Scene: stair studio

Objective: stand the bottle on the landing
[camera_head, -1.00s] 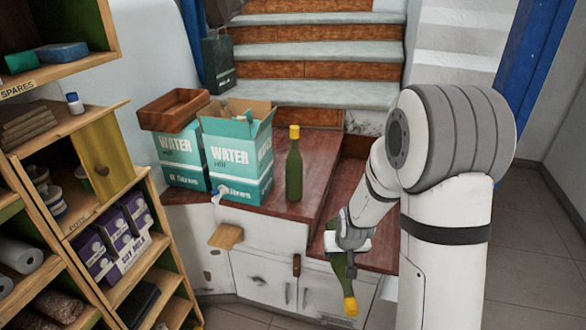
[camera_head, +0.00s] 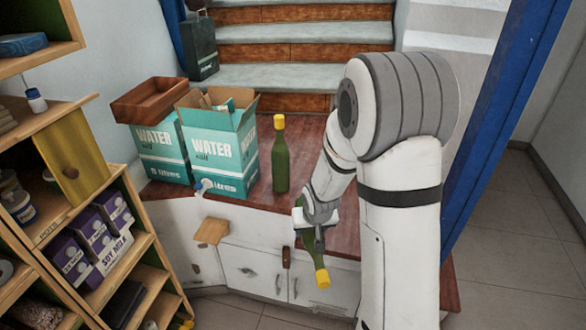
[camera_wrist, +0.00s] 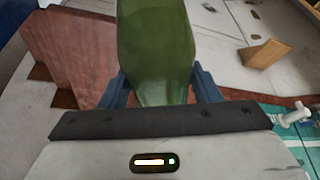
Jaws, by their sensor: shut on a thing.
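My gripper (camera_head: 313,228) is shut on a green bottle with a yellow cap (camera_head: 322,278). The bottle is tilted, with its cap end pointing down and toward the front, in front of the cabinet's edge. In the wrist view the green bottle (camera_wrist: 155,45) sits between the two blue-grey fingers (camera_wrist: 155,88). Another green bottle with a yellow cap (camera_head: 281,165) stands upright on the reddish-brown wooden landing (camera_head: 258,212), right of the water boxes and apart from my gripper.
Teal water boxes (camera_head: 222,155) and a brown wooden tray (camera_head: 148,100) occupy the landing's left. Grey stairs (camera_head: 300,77) rise behind. A loaded shelf (camera_head: 95,195) stands at left. A wooden block (camera_head: 211,231) sticks out from the white cabinet front (camera_head: 250,268). A blue post (camera_head: 505,140) stands at right.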

